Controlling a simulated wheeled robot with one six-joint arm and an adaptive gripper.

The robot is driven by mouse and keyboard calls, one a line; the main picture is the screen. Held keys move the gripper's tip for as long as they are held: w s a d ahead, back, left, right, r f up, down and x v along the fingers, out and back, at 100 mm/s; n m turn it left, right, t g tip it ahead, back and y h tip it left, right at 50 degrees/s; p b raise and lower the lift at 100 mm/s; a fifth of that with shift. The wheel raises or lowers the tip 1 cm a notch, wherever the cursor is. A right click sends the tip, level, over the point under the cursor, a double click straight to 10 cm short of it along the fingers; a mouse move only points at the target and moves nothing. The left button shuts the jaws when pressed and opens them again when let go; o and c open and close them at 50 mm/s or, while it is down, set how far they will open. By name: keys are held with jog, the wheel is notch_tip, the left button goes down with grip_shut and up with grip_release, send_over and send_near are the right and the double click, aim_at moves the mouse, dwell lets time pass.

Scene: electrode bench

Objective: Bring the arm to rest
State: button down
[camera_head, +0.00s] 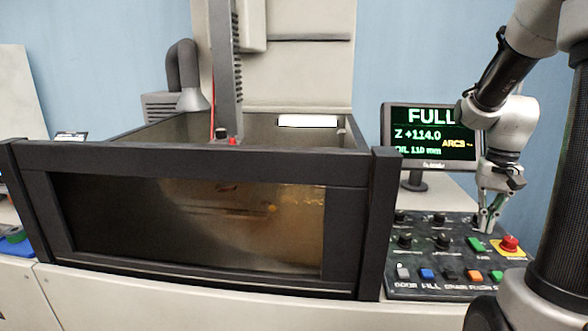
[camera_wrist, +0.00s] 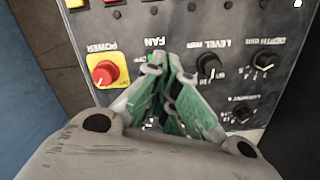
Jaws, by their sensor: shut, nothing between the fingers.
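My gripper (camera_head: 489,222) is at the end of my arm at the right of the head view, pointing down over the control panel (camera_head: 431,262). Its green-padded fingers are closed together with nothing between them. In the wrist view the fingertips of my gripper (camera_wrist: 163,62) are over the panel near the FAN label. Whether they touch the panel I cannot tell. The red power knob (camera_wrist: 104,73) on its yellow plate is left of the fingers in the wrist view. In the head view the red knob (camera_head: 510,243) is just right of and below the fingertips.
A dark-framed tank (camera_head: 210,169) with a window of amber liquid stands left of the panel. A monitor (camera_head: 428,120) reading FULL stands behind the panel, close to my arm. Several knobs and coloured buttons cover the panel. A grey hose and nozzle (camera_head: 190,98) rise behind the tank.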

jog(key=s+a+r+n+t, duration=0.5)
jog(key=s+a+r, duration=0.4)
jog(key=s+a, duration=0.3)
jog(key=shift+a+r+n, duration=0.3)
jog(key=shift+a+n, duration=0.4)
jog(key=shift+n, duration=0.1)
